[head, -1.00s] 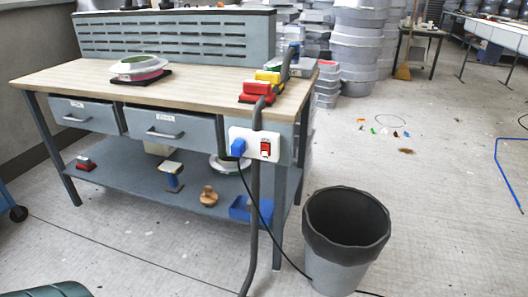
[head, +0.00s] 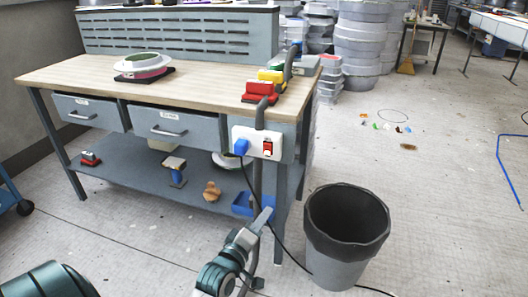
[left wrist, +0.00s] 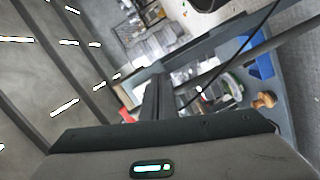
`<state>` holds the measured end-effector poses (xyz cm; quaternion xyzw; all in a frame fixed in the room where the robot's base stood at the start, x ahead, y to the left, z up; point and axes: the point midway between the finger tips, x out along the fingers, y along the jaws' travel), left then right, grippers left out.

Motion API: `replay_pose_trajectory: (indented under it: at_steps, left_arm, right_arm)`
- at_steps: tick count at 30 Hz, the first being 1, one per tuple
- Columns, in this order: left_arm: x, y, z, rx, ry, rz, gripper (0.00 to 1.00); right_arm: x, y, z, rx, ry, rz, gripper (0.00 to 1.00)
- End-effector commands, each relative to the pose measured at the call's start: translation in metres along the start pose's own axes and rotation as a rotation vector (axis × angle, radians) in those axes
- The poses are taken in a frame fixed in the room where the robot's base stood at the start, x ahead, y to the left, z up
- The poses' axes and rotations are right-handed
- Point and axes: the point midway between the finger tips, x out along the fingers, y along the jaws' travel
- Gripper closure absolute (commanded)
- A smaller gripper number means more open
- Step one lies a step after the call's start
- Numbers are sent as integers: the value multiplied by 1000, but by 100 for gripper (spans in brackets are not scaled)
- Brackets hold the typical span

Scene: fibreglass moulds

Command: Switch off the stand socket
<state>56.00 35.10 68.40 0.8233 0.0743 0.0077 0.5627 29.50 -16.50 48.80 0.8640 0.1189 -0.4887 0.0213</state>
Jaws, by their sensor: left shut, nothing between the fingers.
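The stand socket (head: 257,143) is a white box on the workbench's front right corner. A blue plug (head: 241,147) sits in its left side, with a black cable hanging down. Its red rocker switch (head: 267,148) is on the right half. The rocker's position is too small to tell. My left gripper (head: 266,215) is shut and empty, below the socket and apart from it, in front of the bench's lower shelf. Its fingers (left wrist: 156,97) also show in the left wrist view, where I cannot make out the socket. My right gripper is not in view.
A grey bin (head: 345,240) stands on the floor right of the gripper. A dark hose (head: 257,185) runs down past the socket. The workbench (head: 80,75) carries red and yellow blocks (head: 262,90) above it. A blue tray (head: 242,204) lies on the lower shelf.

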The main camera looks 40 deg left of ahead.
Motion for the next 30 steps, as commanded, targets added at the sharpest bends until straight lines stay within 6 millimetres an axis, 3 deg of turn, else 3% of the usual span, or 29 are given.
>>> replay_pose_trajectory:
  at_steps: [3,9,30]
  left_arm:
    - [18,20,-42,-169,92,69,100]
    - [29,36,-81,-336,170,145,100]
    - [40,40,-90,-371,183,164,100]
  right_arm:
    - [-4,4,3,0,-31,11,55]
    - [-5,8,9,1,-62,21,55]
    - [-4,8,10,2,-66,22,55]
